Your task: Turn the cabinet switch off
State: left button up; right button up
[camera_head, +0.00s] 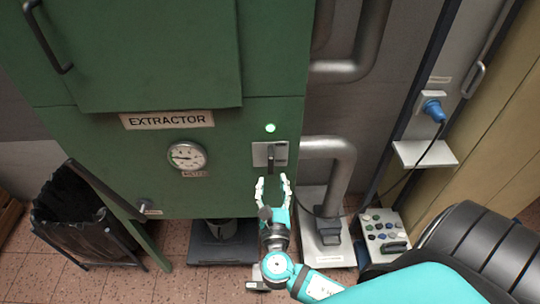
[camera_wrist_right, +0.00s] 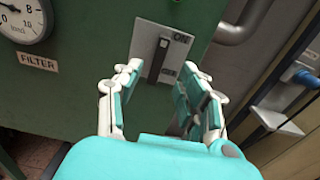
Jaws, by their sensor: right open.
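The green extractor cabinet (camera_head: 90,140) carries a grey switch plate with a dark lever (camera_head: 271,158). A small green lamp (camera_head: 270,128) above the plate looks lit. In the right wrist view the switch lever (camera_wrist_right: 156,62) stands on its plate, with "ON" lettering near the top right. My right gripper (camera_head: 273,180) is open, just below the switch in the head view. In the right wrist view its two fingers (camera_wrist_right: 158,88) are spread either side of the lever's line, with nothing between them. I cannot tell whether they touch the plate. My left gripper is not in view.
A round gauge (camera_head: 187,157) sits left of the switch. A grey pipe (camera_head: 340,165) runs close on the right. A blue plug (camera_head: 433,110) and a button box (camera_head: 385,232) are further right. A black bin (camera_head: 75,215) stands at lower left.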

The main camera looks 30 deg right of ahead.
aim_at(271, 163)
jog(key=p+x, duration=0.1)
jog(key=x, duration=0.7)
jog(key=shift+a+r+p, duration=0.1)
jog(key=shift+p, duration=0.2)
jog(key=shift+w+d, duration=0.3)
jog(key=shift+w, duration=0.2)
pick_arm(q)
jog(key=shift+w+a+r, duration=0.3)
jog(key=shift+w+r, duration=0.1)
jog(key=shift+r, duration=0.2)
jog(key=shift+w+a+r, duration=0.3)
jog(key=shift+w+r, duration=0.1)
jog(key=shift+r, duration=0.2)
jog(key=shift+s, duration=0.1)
pick_arm(e)
jog(key=shift+c, duration=0.6)
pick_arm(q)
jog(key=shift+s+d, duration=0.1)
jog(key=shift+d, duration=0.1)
pick_arm(e)
grip_shut()
